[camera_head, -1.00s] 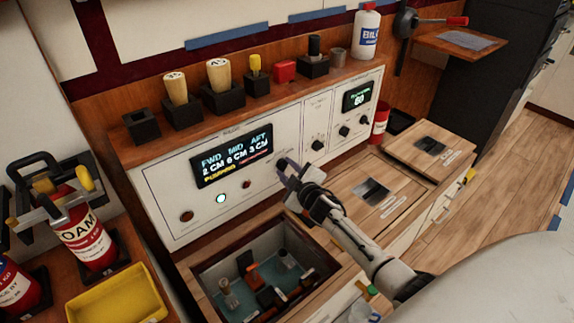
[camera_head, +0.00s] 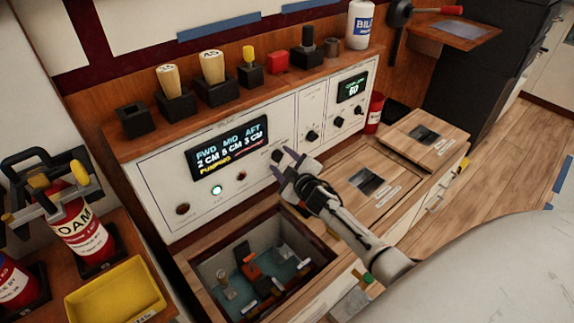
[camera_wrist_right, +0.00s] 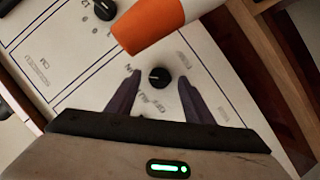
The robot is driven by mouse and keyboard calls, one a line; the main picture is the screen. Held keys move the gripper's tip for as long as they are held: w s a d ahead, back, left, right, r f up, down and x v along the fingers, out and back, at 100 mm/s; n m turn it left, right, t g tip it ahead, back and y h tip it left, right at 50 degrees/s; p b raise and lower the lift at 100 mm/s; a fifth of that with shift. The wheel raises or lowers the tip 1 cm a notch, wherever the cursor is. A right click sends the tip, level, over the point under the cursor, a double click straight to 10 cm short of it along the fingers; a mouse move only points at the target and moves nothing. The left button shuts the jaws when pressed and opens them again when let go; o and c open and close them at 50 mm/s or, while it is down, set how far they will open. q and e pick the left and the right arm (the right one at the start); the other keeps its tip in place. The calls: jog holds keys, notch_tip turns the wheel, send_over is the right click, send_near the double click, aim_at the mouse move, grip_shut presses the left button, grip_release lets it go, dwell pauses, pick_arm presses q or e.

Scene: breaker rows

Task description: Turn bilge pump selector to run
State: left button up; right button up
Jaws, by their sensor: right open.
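A round black selector knob (camera_head: 278,156) sits on the white panel (camera_head: 165,178), right of the lit display (camera_head: 230,147) reading FWD 2 cm, MID 6 cm, AFT 3 cm and "PUMPING". My right gripper (camera_head: 283,161) is open in front of this knob. In the right wrist view the knob (camera_wrist_right: 159,77) shows between the purple fingers (camera_wrist_right: 158,90), with gaps on both sides; whether they reach its depth is unclear. The knob's labels are too blurred to read, and its pointer direction is unclear. My left gripper is not in view.
An orange and white cylinder (camera_wrist_right: 148,24) crosses the wrist view close above the knob. Other black knobs (camera_head: 312,136) lie to the right. An open bilge well (camera_head: 225,262) is below the panel. Capped holders and a white bottle (camera_head: 361,25) stand on the shelf above.

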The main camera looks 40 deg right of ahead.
jog(key=p+v, duration=0.2)
jog(key=v, duration=0.8)
jog(key=shift+p, duration=0.3)
jog(key=shift+f, duration=0.1)
jog(key=s+a+f+m+g+y+p, duration=0.1)
jog(key=s+a+f+m+g+y, duration=0.1)
jog(key=s+a, duration=0.9)
jog(key=s+a+f+m+g+y+p, duration=0.2)
jog(key=s+a+f+g+y, duration=0.1)
jog(key=s+a, duration=0.8)
jog(key=s, duration=0.3)
jog(key=shift+s+a+f+m+g+y, duration=0.25)
jog(key=shift+a+m+g+y, duration=0.05)
jog(key=shift+a+m+g, duration=0.1)
